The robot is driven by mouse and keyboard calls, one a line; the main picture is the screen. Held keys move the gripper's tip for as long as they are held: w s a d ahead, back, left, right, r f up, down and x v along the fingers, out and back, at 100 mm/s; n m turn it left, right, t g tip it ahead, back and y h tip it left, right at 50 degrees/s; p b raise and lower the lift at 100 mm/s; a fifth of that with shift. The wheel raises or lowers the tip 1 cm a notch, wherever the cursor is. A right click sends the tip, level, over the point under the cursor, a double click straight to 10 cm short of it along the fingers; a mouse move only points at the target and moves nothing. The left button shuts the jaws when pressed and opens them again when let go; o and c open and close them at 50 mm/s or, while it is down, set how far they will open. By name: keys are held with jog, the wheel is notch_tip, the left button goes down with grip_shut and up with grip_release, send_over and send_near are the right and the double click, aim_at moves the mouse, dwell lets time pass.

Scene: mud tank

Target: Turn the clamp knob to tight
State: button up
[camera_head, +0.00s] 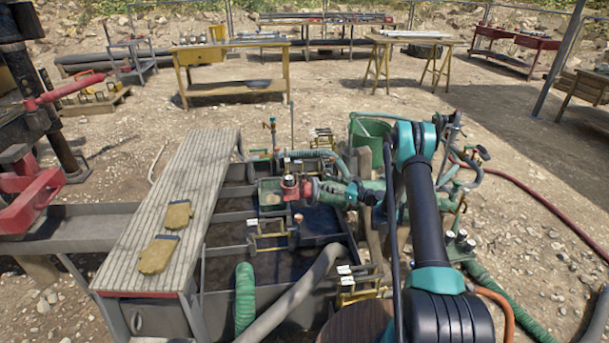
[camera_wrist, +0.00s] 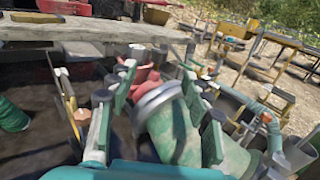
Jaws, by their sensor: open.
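My gripper (camera_wrist: 158,82) is open in the wrist view, its two fingers with green pads standing apart and nothing held between them. Beyond and between the fingers are a thick green pipe (camera_wrist: 172,130), a grey clamp ring (camera_wrist: 156,99) around its end and a red fitting (camera_wrist: 139,76) with a grey round top. In the head view the red fitting (camera_head: 290,190) stands over the tank, left of the green pipe (camera_head: 335,192). A small copper-coloured knob (camera_head: 298,217) sits just below it and also shows left of my fingers (camera_wrist: 83,115). I cannot tell which part is the clamp knob.
The mud tank (camera_head: 208,278) lies below, with yellow brackets (camera_head: 268,236) and a grey hose (camera_head: 300,290). A plank walkway (camera_head: 195,180) with two gloves (camera_head: 178,214) runs along its left. Pipes and hoses crowd the right. Work tables (camera_head: 235,90) stand farther back.

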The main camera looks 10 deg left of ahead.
aim_at(304, 173)
jog(key=x, duration=1.2)
jog(key=shift+a, duration=0.1)
grip_shut()
jog(key=shift+t, duration=0.3)
jog(key=m+t+h, duration=0.2)
jog(key=m+t, duration=0.1)
jog(key=shift+a+t+h, duration=0.1)
jog(key=shift+t+h, duration=0.2)
jog(key=shift+h, duration=0.1)
jog(key=shift+m+t+h, duration=0.8)
